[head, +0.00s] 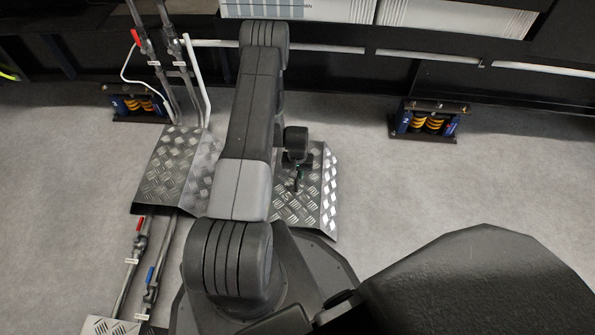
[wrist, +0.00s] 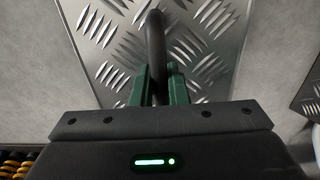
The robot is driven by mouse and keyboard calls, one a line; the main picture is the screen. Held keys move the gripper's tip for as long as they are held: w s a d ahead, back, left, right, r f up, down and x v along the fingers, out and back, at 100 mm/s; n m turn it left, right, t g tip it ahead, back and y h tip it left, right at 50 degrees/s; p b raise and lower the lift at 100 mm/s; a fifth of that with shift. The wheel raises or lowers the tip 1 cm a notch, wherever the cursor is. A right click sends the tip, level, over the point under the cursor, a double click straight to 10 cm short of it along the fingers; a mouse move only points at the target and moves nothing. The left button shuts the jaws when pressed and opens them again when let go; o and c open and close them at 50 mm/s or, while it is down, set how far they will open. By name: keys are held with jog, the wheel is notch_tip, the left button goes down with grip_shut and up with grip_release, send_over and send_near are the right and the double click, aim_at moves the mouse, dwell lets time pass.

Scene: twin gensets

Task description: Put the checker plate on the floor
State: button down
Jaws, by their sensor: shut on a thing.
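The checker plate (head: 325,195) is a silver metal sheet with raised treads and bent-down sides. In the head view it lies right of my arm, partly hidden by the arm and gripper. My gripper (head: 298,180) is above it. In the wrist view, the green fingers of my gripper (wrist: 157,85) are shut on the dark handle (wrist: 155,40) of the plate (wrist: 205,35). The plate is at or close to floor level; I cannot tell whether it touches the floor (head: 385,205).
Another checker plate (head: 170,170) covers pipes left of my arm, and part of a third (head: 100,326) shows at lower left. Valves with red (head: 139,224) and blue levers stand on the pipes. Spring mounts (head: 430,121) sit under the frame behind. Grey floor is clear on the right.

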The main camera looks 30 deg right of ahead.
jog(key=shift+f, duration=0.1)
jog(key=c, duration=1.4)
grip_release()
notch_tip(320, 180, up, 12)
jog(key=p, duration=0.4)
jog(key=shift+r, duration=0.2)
